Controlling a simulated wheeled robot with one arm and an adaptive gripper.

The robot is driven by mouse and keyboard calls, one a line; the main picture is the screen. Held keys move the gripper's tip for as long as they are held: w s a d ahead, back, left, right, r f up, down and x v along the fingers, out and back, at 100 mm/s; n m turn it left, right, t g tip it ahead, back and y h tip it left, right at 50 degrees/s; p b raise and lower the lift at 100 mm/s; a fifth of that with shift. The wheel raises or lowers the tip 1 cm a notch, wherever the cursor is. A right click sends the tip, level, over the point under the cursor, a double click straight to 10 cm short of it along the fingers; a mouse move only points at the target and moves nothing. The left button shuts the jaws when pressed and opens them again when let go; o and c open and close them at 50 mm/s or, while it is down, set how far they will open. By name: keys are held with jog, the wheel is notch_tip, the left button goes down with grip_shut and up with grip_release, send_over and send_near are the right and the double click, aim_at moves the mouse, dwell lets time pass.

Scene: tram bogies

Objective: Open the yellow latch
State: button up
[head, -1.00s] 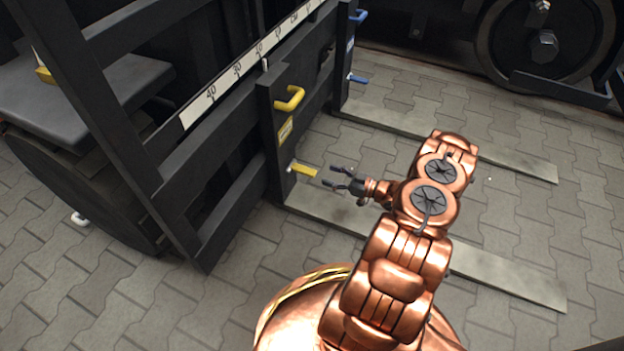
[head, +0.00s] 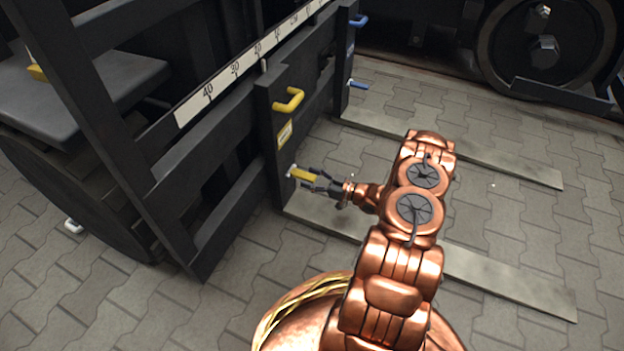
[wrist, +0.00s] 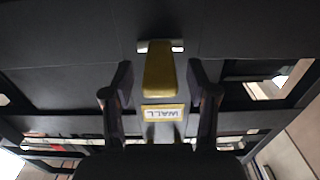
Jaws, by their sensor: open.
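The yellow latch (head: 304,174) sticks out low on the dark fork carriage post, below a yellow handle. It also shows in the wrist view (wrist: 159,76), with its yellow tongue between my two fingers. My gripper (head: 312,179) is open, with a finger on either side of the latch. In the wrist view my gripper (wrist: 160,85) shows a gap between each finger and the latch.
A yellow handle (head: 289,99) stands out above the latch. A blue handle (head: 358,19) and a blue latch (head: 358,85) are on the farther post. Two flat metal forks lie near the paved floor, one under my arm (head: 512,284).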

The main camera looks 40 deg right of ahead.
grip_shut()
dwell(0.5)
